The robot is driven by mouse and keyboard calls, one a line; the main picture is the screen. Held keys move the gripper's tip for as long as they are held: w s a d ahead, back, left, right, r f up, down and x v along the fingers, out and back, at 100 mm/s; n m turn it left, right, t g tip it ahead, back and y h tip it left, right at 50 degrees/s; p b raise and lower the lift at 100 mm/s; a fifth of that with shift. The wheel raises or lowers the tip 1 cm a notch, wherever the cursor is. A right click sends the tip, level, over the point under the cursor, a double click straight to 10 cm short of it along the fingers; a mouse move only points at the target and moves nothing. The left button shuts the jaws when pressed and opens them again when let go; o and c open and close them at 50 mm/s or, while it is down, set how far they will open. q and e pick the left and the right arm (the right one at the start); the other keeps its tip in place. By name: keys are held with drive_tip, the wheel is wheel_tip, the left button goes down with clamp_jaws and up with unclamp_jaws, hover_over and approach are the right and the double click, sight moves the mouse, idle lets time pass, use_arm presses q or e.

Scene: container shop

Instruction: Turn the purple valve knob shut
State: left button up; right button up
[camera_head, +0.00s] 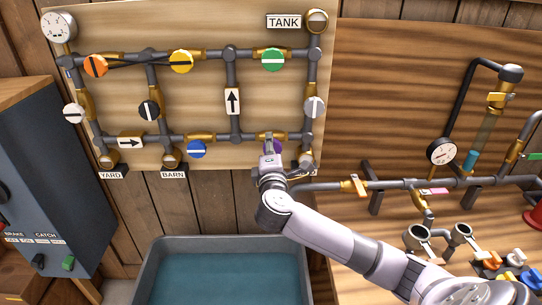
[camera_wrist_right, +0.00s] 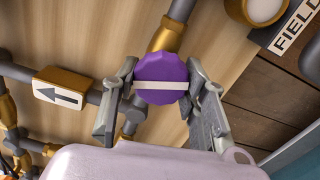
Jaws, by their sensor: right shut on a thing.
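The purple valve knob (camera_wrist_right: 162,72) is faceted, with a white bar across its face. In the right wrist view the bar lies level and crosses the steeply slanting pipe behind it. My right gripper (camera_wrist_right: 162,88) has one finger on each side of the knob and is shut on it. In the head view the gripper (camera_head: 270,146) covers most of the knob (camera_head: 279,146), on the lower pipe run of the panel. My left gripper is not in view.
Orange (camera_head: 95,66), yellow (camera_head: 181,62), green (camera_head: 272,60) and blue (camera_head: 197,149) knobs sit on the same pipework. A blue-filled trough (camera_head: 150,281) stands below. A grey control box (camera_head: 50,180) is at left. More pipes and a gauge (camera_head: 441,152) are at right.

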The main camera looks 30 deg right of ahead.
drive_tip(key=shift+m+b, duration=1)
drive_tip(key=shift+m, duration=0.9)
drive_tip(key=o, duration=1.2)
drive_tip(key=v, duration=1.2)
drive_tip(key=shift+s, duration=0.1)
